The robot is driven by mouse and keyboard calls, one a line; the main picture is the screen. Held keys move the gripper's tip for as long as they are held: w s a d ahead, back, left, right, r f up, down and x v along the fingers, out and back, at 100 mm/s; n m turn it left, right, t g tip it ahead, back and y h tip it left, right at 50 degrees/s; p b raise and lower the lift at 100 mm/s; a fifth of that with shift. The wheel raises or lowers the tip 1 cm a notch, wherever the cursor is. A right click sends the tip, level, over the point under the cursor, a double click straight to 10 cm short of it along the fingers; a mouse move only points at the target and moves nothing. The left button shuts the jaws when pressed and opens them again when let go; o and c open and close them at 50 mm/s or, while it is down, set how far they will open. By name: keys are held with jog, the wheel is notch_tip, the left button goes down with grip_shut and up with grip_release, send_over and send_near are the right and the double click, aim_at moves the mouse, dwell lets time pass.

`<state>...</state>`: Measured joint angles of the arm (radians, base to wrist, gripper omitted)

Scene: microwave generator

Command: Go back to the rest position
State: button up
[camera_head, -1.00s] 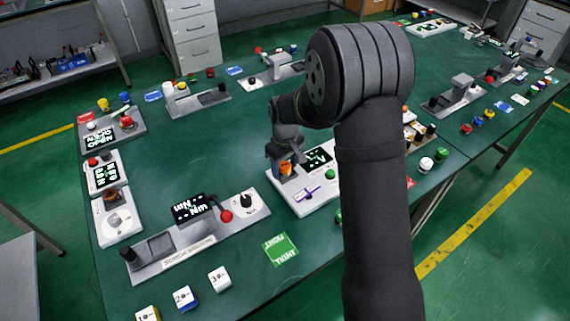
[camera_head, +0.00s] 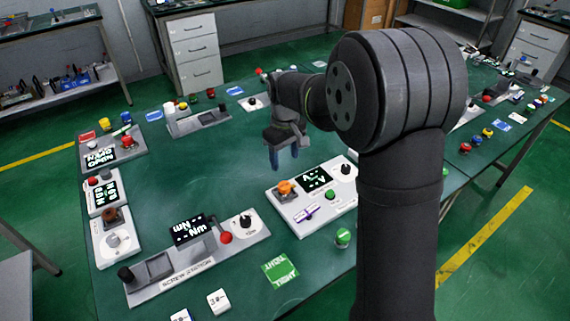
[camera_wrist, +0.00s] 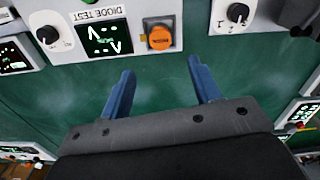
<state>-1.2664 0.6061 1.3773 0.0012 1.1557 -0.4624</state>
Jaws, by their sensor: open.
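My gripper (camera_head: 286,154) hangs above the green table (camera_head: 190,160), behind the white diode test panel (camera_head: 312,221) in the head view. Its blue fingers are apart and nothing is between them. The wrist view shows both fingers (camera_wrist: 160,85) spread over bare green table. The diode test panel also shows at the top of the wrist view (camera_wrist: 109,14). Its orange button (camera_wrist: 159,36) lies beyond the fingers and apart from them. My arm hides part of the table on the right.
The screw station (camera_head: 190,262) stands at the front of the table. Small control panels (camera_head: 103,191) line the left edge. A green card (camera_head: 280,270) and a green-topped button (camera_head: 343,236) lie near the front edge. The middle of the table is clear.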

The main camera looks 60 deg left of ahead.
aim_at(285, 185)
dwell(0.3)
notch_tip(285, 185, down, 12)
jog(key=shift+a+r, duration=0.1)
jog(key=shift+r, duration=1.9)
